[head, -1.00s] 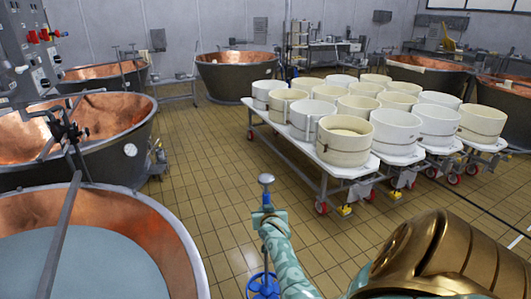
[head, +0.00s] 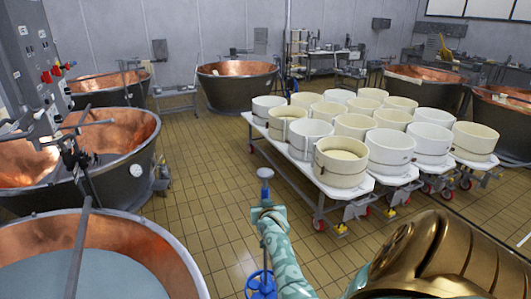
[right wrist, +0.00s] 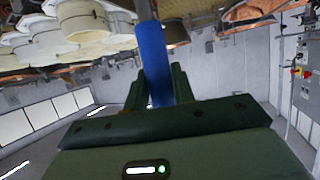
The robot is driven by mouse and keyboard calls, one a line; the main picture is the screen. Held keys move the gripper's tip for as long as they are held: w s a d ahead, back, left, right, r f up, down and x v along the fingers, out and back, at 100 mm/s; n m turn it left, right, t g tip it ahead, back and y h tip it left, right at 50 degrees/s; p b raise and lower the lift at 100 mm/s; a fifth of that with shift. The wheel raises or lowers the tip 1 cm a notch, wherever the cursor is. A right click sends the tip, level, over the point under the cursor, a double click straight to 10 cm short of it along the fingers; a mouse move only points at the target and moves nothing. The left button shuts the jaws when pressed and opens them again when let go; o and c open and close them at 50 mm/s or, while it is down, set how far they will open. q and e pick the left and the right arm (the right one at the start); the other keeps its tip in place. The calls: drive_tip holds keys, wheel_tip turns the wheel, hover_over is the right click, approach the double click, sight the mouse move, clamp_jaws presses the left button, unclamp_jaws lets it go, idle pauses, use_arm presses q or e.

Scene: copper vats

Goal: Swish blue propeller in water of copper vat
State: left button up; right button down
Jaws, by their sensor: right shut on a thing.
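My right gripper (head: 267,212) is shut on the rod in the lower middle of the head view. In the right wrist view the blue shaft (right wrist: 154,62) stands between the two dark fingers. The nearest copper vat (head: 150,235) is at the lower left, with pale water (head: 85,275) in it. The propeller is over the tiled floor, right of this vat's rim and apart from it. My left gripper is not in view.
A dark bar (head: 77,250) crosses the near vat. Another copper vat (head: 120,140) and a control panel (head: 35,65) stand behind it. A wheeled table (head: 325,192) with several white tubs is at the right. Tiled floor (head: 200,190) is clear between.

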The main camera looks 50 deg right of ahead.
sight(266, 184)
wheel_tip(266, 184, up, 10)
idle(0.4)
idle(1.1)
